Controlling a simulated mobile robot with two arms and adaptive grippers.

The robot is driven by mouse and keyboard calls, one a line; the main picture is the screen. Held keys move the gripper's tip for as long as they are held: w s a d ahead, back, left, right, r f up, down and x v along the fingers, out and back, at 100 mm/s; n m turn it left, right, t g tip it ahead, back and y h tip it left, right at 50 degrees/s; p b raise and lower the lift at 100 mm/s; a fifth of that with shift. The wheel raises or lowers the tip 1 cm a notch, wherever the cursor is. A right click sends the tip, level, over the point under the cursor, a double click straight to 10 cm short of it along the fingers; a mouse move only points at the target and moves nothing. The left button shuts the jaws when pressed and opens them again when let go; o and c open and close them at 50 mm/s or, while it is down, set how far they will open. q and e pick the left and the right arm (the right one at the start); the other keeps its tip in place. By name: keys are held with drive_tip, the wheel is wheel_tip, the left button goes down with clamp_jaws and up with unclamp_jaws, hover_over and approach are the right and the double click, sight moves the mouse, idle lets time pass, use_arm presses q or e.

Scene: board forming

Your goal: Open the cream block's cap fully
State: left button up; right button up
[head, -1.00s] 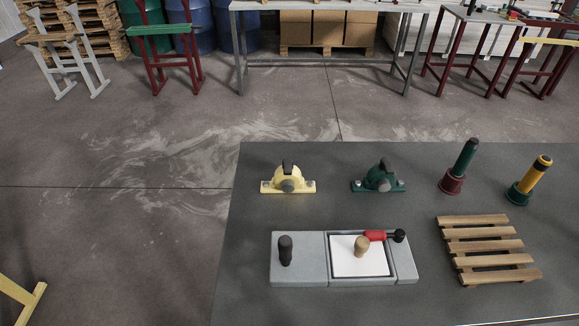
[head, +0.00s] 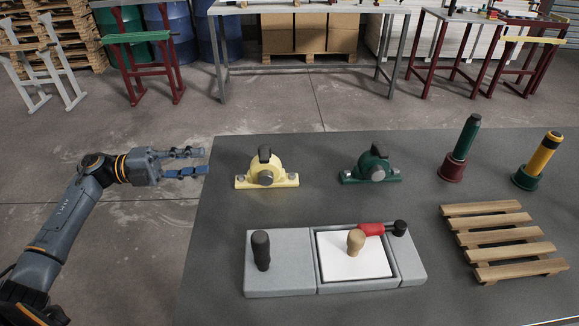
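The cream block (head: 267,171) sits on the grey table at the back left, a rounded bearing-like housing with a bolt at each foot. My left gripper (head: 206,163) is to the left of the cream block, by the table's left edge, fingers pointing right. Its two fingers are apart with nothing between them. It does not touch the block. My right gripper is not in view.
A similar green block (head: 371,167) stands right of the cream one. In front is a grey fixture (head: 281,284) with black, wooden and red handles. A wooden pallet (head: 508,239), a green post (head: 460,149) and a yellow post (head: 539,160) stand at the right. The grey table (head: 222,224) is bare at front left.

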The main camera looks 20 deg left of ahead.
sight(265, 156)
use_arm(q)
drive_tip(key=w+d+m+g+p, duration=0.1)
drive_tip(key=w+d+p, duration=0.2)
drive_tip(key=d, duration=1)
drive_tip(key=shift+w+r, duration=0.3)
drive_tip(key=shift+w, duration=0.9)
clamp_jaws()
